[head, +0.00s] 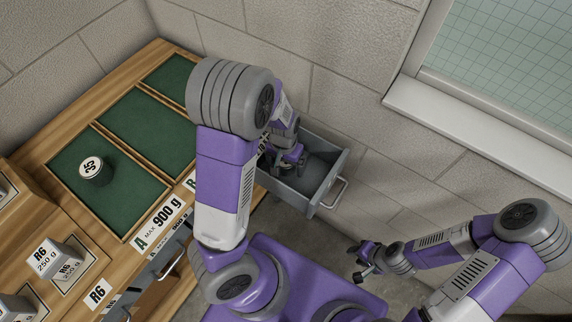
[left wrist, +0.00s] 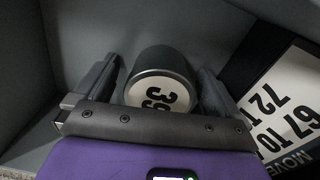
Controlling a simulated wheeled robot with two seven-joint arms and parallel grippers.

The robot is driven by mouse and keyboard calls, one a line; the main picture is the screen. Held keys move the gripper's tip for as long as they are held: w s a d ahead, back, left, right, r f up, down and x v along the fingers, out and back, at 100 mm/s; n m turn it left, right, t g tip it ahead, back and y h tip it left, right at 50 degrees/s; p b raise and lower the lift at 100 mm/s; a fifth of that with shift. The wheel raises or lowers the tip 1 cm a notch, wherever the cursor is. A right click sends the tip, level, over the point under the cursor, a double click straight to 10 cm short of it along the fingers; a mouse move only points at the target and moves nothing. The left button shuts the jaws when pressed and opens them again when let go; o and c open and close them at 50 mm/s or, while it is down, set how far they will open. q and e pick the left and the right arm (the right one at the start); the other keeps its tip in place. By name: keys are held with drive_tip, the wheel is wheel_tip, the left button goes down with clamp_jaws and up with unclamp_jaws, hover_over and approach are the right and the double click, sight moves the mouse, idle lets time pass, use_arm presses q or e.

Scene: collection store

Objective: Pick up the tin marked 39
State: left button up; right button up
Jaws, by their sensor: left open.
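The tin marked 39 (left wrist: 158,72) is a dark grey cylinder with a white label on its end, inside the open grey drawer (head: 332,183). My left gripper (head: 287,158) reaches down into the drawer. In the left wrist view its open fingers (left wrist: 157,82) stand on either side of the tin, with a visible gap at least on the left. In the head view my left arm and gripper hide the tin. My right gripper (head: 363,262) is apart from the drawer, over the floor, with its fingers spread and nothing between them.
A tin marked 35 (head: 95,171) stands in a green-lined bay of the wooden counter (head: 62,101). The drawer walls are close around my left gripper.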

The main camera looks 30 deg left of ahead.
use_arm(q)
drive_tip(key=shift+r, duration=0.1)
drive_tip(key=c, duration=1.1)
drive_tip(key=shift+r, duration=0.15)
